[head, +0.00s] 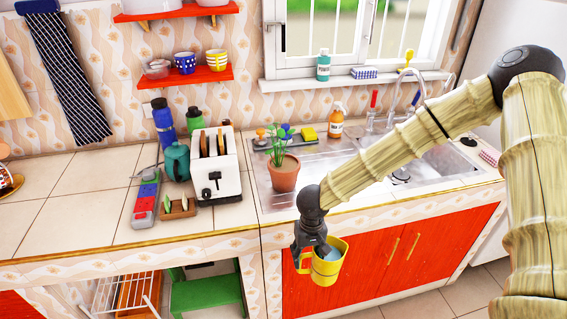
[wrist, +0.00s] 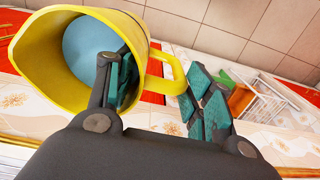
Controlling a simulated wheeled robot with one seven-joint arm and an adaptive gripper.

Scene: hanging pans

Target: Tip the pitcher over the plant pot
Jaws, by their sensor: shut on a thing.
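The yellow pitcher (head: 327,272) hangs in front of the red cabinet doors, below the counter's front edge. Its mouth faces up with a slight lean, and light blue shows inside. My gripper (head: 310,243) is shut on the pitcher at its rim and handle side. In the wrist view, the pitcher (wrist: 42,62) fills the upper left, with one finger of my gripper (wrist: 160,88) at its mouth and the other beyond the handle. The terracotta plant pot (head: 284,177) with a green leafy plant stands upright at the sink's left side, above and left of the pitcher, apart from it.
A white toaster (head: 214,170) stands left of the pot. The tap (head: 405,85) and an orange bottle (head: 336,120) are behind the sink (head: 430,160). A green stool (head: 205,292) is under the counter. The counter's far left is mostly clear.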

